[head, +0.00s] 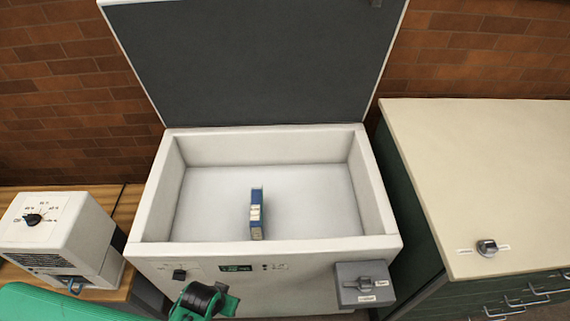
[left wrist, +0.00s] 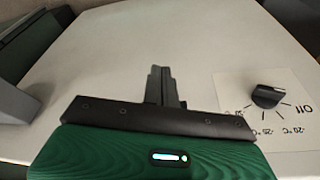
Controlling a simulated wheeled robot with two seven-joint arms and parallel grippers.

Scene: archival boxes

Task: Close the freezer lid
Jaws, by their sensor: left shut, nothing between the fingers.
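The freezer (head: 150,215) stands in the middle of the head view with its lid (head: 255,65) raised upright at the back, dark inner face toward me. A narrow blue box (head: 256,212) stands upright inside on the pale floor. My left arm's green and black end (head: 205,300) is low in front of the freezer's front panel, far below the lid. In the left wrist view my left gripper (left wrist: 163,85) has its dark fingers together and empty, in front of a white face with a black dial (left wrist: 267,96). My right gripper is not in view.
A grey latch box (head: 365,284) juts from the freezer's front right. A green cabinet with a cream top (head: 490,170) stands close on the right. A white unit with a dial (head: 60,235) sits on a wooden bench at left. A brick wall (head: 60,90) is behind.

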